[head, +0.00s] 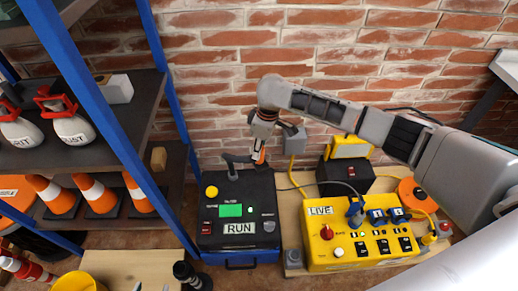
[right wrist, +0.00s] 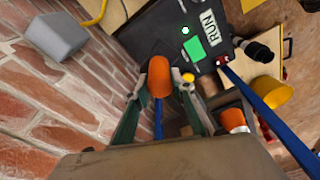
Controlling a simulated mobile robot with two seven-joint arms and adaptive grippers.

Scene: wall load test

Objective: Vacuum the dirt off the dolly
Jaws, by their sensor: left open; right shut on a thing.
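My right gripper (head: 259,152) hangs in front of the brick wall, above the back edge of the black RUN box. In the right wrist view its two fingers (right wrist: 160,92) are closed around a rounded orange thing (right wrist: 160,72). Its full shape is hidden, so I cannot tell what it is. My left gripper is not in view. I cannot pick out the dolly for certain; a pale wooden board (head: 130,263) shows at the lower left. No dirt can be made out. A black cylindrical piece (head: 190,274) stands at the board's right end.
The black RUN box (head: 240,245) and yellow LIVE box (head: 362,252) stand by the wall. A blue-posted shelf (head: 130,105) with orange cones (head: 97,193) and jugs (head: 70,127) fills the left. A yellow bucket (head: 78,282) is at the lower left. A grey wall box (head: 294,140) is close to the gripper.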

